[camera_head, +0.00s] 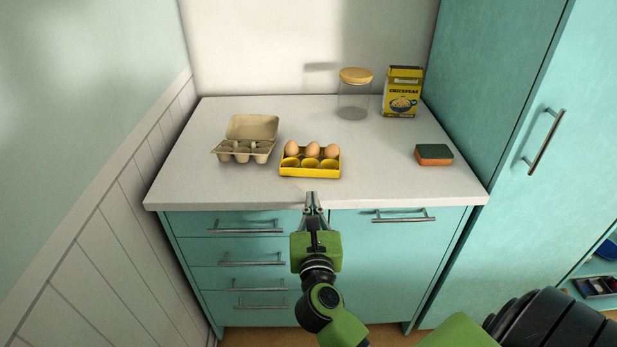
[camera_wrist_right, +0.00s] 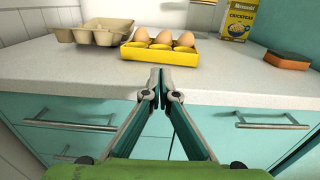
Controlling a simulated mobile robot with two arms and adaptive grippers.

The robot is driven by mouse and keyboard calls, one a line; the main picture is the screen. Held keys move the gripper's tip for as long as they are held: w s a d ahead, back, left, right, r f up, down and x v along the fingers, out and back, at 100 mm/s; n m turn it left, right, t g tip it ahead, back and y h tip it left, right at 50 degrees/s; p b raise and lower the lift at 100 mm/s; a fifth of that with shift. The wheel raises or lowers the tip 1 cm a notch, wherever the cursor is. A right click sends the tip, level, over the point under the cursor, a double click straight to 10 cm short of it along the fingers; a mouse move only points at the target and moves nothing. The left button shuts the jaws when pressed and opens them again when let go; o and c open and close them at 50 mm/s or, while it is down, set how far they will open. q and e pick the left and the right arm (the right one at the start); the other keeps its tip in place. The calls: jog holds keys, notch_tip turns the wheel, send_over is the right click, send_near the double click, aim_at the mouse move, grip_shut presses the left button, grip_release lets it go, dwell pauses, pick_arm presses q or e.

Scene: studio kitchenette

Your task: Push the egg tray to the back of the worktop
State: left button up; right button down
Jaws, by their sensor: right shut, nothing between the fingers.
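The yellow egg tray (camera_head: 310,171) stands on the white worktop (camera_head: 380,160), left of the middle and nearer the front edge than the wall. Three brown eggs sit in its back row; the front cups are empty. It also shows in the right wrist view (camera_wrist_right: 158,55). My right gripper (camera_head: 312,197) is shut and empty at the worktop's front edge, just in front of the tray and apart from it. In the right wrist view its fingertips (camera_wrist_right: 159,75) point towards the tray. My left gripper is not in view.
An open grey-brown egg carton (camera_head: 252,129) stands left of the tray. A glass jar (camera_head: 354,98) and a chickpeas box (camera_head: 402,92) stand at the back right. A sponge (camera_head: 434,154) lies at the right. The worktop directly behind the tray is clear to the wall.

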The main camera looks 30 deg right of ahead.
aim_at(309, 173)
jog(key=p+x, duration=0.1)
jog(key=x, duration=0.5)
jog(key=shift+w+r, duration=0.1)
jog(key=shift+w, duration=0.1)
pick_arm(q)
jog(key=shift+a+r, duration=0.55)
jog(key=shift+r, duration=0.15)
pick_arm(e)
jog(key=shift+x, duration=0.8)
jog(key=x, duration=0.3)
jog(key=shift+w+d, duration=0.15)
jog(key=shift+w, duration=0.1)
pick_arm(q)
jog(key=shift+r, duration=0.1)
pick_arm(e)
jog(key=shift+s, duration=0.1)
